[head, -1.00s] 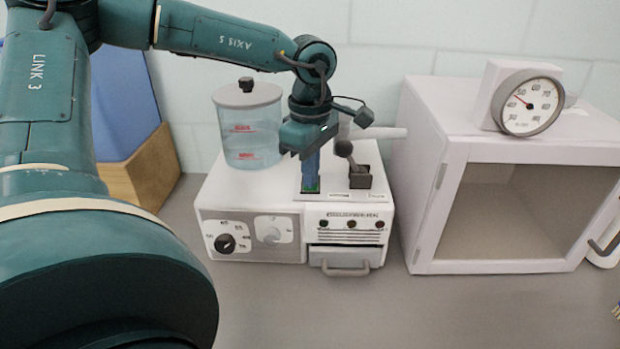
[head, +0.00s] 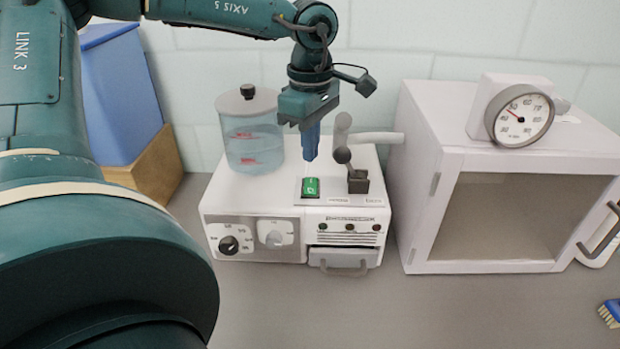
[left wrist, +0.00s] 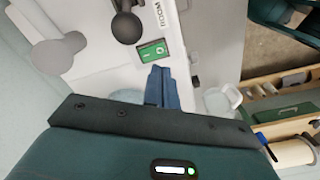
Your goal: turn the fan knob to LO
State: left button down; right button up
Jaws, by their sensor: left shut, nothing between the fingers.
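A white machine (head: 225,188) stands on the counter. Its front panel has a black knob (head: 228,245) ringed by printed marks and a pale grey knob (head: 273,239) to its right. The labels are too small to read, so I cannot tell for sure which is the fan knob; the grey knob's setting is also unclear. My left gripper (head: 311,157) is shut and empty, pointing down above a green rocker switch (head: 311,187) on the machine's top. In the left wrist view the blue fingers (left wrist: 161,72) are together beside the green switch (left wrist: 152,52). My right gripper is not seen.
A clear water tank (head: 252,135) and a dark ball-topped lever (head: 343,156) stand on the machine. A white cabinet (head: 425,160) with a dial gauge (head: 520,116) on top is at right. A brush (head: 610,312) lies far right. The counter in front is clear.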

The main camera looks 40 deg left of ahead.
aim_at(274, 239)
jog(key=k+l, duration=0.75)
jog(key=l, duration=0.2)
